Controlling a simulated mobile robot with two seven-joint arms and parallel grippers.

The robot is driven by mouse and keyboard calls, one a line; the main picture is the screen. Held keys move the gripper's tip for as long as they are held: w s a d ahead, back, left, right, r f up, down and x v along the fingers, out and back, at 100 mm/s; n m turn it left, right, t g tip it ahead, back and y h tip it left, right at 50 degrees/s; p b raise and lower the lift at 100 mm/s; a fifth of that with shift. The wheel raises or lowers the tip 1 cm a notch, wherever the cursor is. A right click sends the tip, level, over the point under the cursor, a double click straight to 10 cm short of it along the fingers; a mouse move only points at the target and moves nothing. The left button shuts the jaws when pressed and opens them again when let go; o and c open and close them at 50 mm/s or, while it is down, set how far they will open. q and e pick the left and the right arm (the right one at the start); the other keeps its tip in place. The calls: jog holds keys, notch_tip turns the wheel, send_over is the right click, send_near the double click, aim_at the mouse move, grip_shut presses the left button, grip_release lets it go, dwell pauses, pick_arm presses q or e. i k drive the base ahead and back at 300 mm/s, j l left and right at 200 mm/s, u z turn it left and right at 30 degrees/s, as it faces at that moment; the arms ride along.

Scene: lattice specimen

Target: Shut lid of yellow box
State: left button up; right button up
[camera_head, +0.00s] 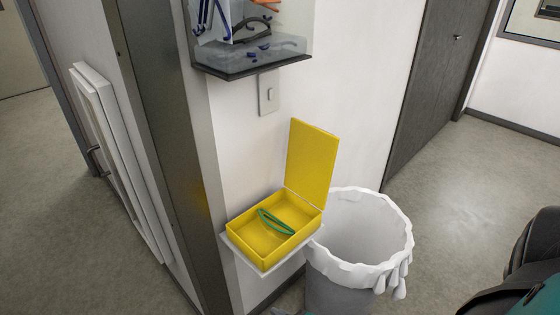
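The yellow box (262,252) sits on a small white wall shelf near the middle of the head view. Its yellow lid (312,160) stands raised, roughly upright, along the box's right side. The box's inside is exposed, and a thin green looped object (275,222) lies in it. Neither of my grippers can be made out in this view, and nothing touches the lid from the front.
A bin with a white liner (351,270) stands right beside the shelf (236,249), close behind the lid. A clear holder with dark items (255,62) hangs above. Dark objects (535,260) intrude at the lower right. Floor is open at far right.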

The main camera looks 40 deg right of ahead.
aim_at(313, 152)
jog(key=k+l+u, duration=0.1)
jog(key=l+u, duration=0.15)
jog(key=l, duration=0.2)
jog(key=k+l+u, duration=0.1)
jog(key=l+u, duration=0.15)
jog(key=l, duration=0.2)
jog(key=k+l, duration=0.1)
jog(key=l, duration=0.2)
jog(key=k+l+u, duration=0.15)
jog(key=l, duration=0.45)
jog(key=k+l, duration=0.15)
jog(key=l, duration=0.2)
jog(key=k+l, duration=0.15)
jog(key=l, duration=0.2)
jog(key=k+l+u, duration=0.1)
jog(key=l, duration=0.25)
jog(key=k+l, duration=0.2)
jog(key=l, duration=0.15)
jog(key=k+l, duration=0.15)
jog(key=l, duration=0.2)
